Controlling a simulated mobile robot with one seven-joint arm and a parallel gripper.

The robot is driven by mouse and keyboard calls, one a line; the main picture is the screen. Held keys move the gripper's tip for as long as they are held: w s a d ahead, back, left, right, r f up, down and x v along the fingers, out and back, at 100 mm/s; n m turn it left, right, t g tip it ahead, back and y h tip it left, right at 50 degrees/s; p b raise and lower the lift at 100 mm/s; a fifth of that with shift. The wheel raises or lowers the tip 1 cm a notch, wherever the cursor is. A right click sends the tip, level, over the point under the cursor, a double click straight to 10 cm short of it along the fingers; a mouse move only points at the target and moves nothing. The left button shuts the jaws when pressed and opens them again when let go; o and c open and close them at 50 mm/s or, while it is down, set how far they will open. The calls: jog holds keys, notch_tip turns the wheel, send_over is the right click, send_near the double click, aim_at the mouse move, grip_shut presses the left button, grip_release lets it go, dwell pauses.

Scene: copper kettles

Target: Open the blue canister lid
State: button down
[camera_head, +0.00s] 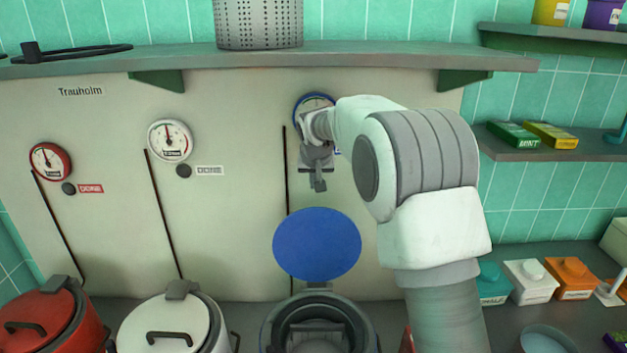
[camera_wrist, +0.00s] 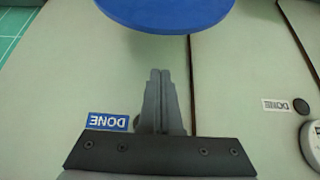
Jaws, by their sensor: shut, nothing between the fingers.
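The blue lid (camera_head: 317,243) stands raised as a flat round disc above the canister (camera_head: 270,335), its blue face toward the head camera. The canister below has a grey rim, and its mouth shows open and dark. The lid's edge also shows at the top of the wrist view (camera_wrist: 165,14). My gripper (camera_head: 318,187) is above the lid, in front of the pale panel, and appears apart from it. In the wrist view its two fingers (camera_wrist: 160,75) are together with nothing between them. My arm partly hides the blue-rimmed gauge (camera_head: 313,100).
A red canister (camera_head: 40,315) and a white canister (camera_head: 165,325) stand to the left, lids down. A shelf (camera_head: 330,58) runs above my gripper. A blue DONE label (camera_wrist: 107,121) is on the panel beside my gripper. Small coloured boxes (camera_head: 528,282) stand at right.

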jog(key=f, duration=0.1)
jog(key=w+f+p, duration=0.1)
jog(key=f, duration=0.1)
jog(key=f+p, duration=0.1)
jog(key=f, duration=0.1)
jog(key=shift+w+f, duration=0.25)
jog(key=shift+w, duration=0.15)
jog(key=shift+s, duration=0.95)
